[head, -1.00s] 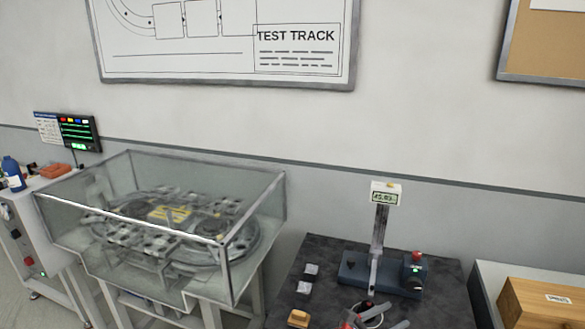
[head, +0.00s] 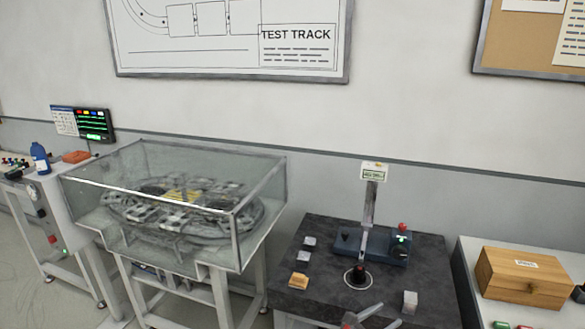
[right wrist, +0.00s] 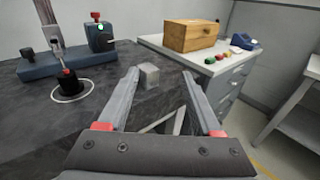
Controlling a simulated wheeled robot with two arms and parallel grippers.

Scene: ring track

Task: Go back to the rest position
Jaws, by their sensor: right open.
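My right gripper (head: 366,314) shows at the bottom edge of the head view, in front of the dark-topped table (head: 437,262). In the right wrist view its two grey fingers (right wrist: 161,73) are spread apart with nothing held between them. A small grey cube (head: 410,301) stands on the table; it also shows beyond the fingertips in the right wrist view (right wrist: 149,76). A black piece (head: 358,273) stands inside a white ring on the table, apart from the gripper. My left gripper is in neither view.
A blue fixture (head: 387,246) with a post and small display (head: 374,171) stands on the table. Several small blocks lie at its left. A glass-cased ring track (head: 262,201) is to the left. A wooden box (head: 510,277) sits on the right-hand cabinet.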

